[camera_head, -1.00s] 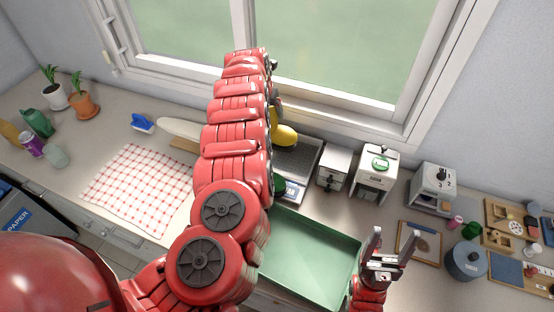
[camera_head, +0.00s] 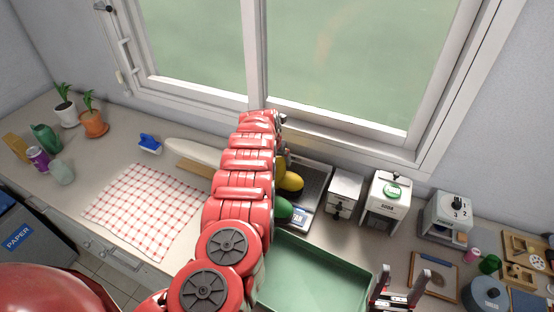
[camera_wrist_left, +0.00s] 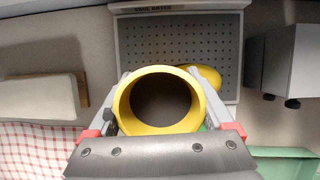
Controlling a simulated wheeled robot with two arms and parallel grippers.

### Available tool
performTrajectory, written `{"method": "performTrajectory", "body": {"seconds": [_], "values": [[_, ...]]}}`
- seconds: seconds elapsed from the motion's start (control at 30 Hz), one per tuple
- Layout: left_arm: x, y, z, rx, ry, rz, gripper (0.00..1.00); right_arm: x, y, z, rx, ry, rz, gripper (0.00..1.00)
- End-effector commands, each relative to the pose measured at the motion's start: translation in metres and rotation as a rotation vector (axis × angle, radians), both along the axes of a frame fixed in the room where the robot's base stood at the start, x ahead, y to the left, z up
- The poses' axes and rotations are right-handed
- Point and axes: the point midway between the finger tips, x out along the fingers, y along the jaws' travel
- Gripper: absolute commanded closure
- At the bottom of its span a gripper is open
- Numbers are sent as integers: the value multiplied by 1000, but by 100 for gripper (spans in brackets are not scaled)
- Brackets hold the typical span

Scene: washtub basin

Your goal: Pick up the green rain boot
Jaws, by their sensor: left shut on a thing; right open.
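The green rain boot (camera_head: 283,209) shows only as a green toe low beside my left arm in the head view; the rest is hidden. In the left wrist view, a green sliver (camera_wrist_left: 205,126) shows beside the held boot's rim. My left gripper (camera_wrist_left: 160,75) is shut on a yellow boot (camera_wrist_left: 198,98), with a finger on each side of its round, dark opening. The yellow toe (camera_head: 291,182) shows over the perforated shoe dryer (camera_head: 316,180); contact with it cannot be told. My right gripper (camera_head: 403,275) is open and empty at the lower right.
A green tray (camera_head: 320,275) lies in front of the dryer. A white drawer box (camera_head: 344,192), a white dispenser (camera_head: 386,199) and a grey dial machine (camera_head: 450,212) stand to the right. A checkered cloth (camera_head: 145,210) lies left. The window frame rises behind.

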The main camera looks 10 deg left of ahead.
Motion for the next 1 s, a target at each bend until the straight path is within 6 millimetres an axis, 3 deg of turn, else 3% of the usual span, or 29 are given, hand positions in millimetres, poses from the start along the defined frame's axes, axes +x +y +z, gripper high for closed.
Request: {"method": "performTrajectory", "body": {"seconds": [0.1, 0.13, 0.2, 0.53, 0.77, 0.83, 1.0], "values": [[0, 0, -3, 0, -1, 0, 100, 0, 0, -5, 0, 0, 0, 30], [0, 0, -2, 0, -1, 0, 9, 0, 0, -3, 0, 0, 0, 30], [0, 0, -2, 0, -1, -1, 0, 0, 0, -2, 0, 0, 0, 30], [0, 0, 6, 0, 0, 0, 0, 0, 0, 6, 0, 0, 0, 30], [-12, 0, 41, -3, 1, 0, 0, 0, 0, 49, 0, 0, 0, 30], [-14, 1, 45, -1, -5, 2, 0, 0, 0, 39, 0, 0, 0, 30], [-25, 1, 71, -3, -8, -2, 0, 0, 0, 39, 0, 0, 0, 30]]}}
